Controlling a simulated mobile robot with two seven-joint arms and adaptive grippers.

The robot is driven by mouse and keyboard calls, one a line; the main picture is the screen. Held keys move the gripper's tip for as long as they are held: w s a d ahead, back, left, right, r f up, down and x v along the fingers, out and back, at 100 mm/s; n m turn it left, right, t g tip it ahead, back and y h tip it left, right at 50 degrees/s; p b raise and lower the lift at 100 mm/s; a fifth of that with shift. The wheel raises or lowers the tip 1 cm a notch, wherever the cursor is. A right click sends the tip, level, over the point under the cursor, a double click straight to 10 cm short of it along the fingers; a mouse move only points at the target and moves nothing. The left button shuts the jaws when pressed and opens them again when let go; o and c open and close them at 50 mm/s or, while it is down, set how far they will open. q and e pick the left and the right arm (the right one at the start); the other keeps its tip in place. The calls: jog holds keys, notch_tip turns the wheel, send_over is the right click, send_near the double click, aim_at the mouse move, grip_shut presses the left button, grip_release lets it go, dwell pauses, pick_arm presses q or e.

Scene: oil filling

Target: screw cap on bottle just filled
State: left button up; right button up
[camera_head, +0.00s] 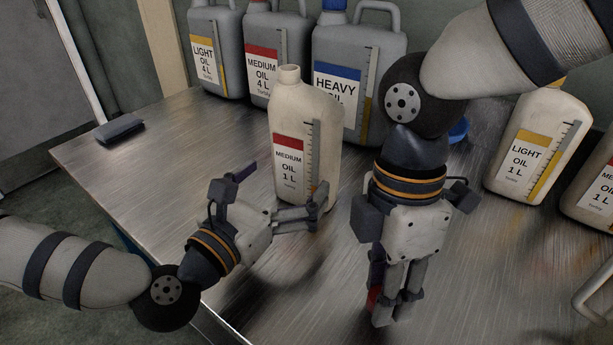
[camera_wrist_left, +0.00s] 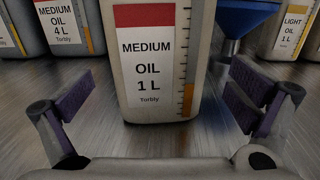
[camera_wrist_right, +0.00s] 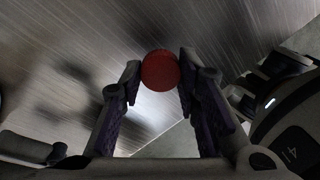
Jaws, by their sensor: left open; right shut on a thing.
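The cream bottle labelled MEDIUM OIL 1 L (camera_head: 305,130) stands upright on the metal table with its neck (camera_head: 288,76) uncapped. Its red label and level strip also show in the left wrist view (camera_wrist_left: 150,65). My left gripper (camera_head: 280,192) is open, low on the near side of the bottle, its fingers spread to either side and not closed on it. My right gripper (camera_head: 385,308) points down to the right of the bottle, shut on a red cap (camera_wrist_right: 160,70). In the head view the cap (camera_head: 374,298) is mostly hidden by the fingers.
Grey jugs labelled LIGHT (camera_head: 215,50), MEDIUM (camera_head: 268,50) and HEAVY (camera_head: 352,50) line the back. A LIGHT 1 L bottle (camera_head: 538,140) and another bottle (camera_head: 596,195) stand right. A blue funnel (camera_wrist_left: 245,18) is behind my right arm. A dark block (camera_head: 119,128) lies at the left edge.

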aim_at(307, 156)
pick_arm(q)
jog(key=shift+x, duration=0.85)
jog(key=x, duration=0.5)
jog(key=shift+w+r+b, duration=0.1)
jog(key=shift+w+b, duration=0.05)
jog(key=shift+b, duration=0.15)
jog(key=shift+r, duration=0.1)
jog(key=c, duration=1.2)
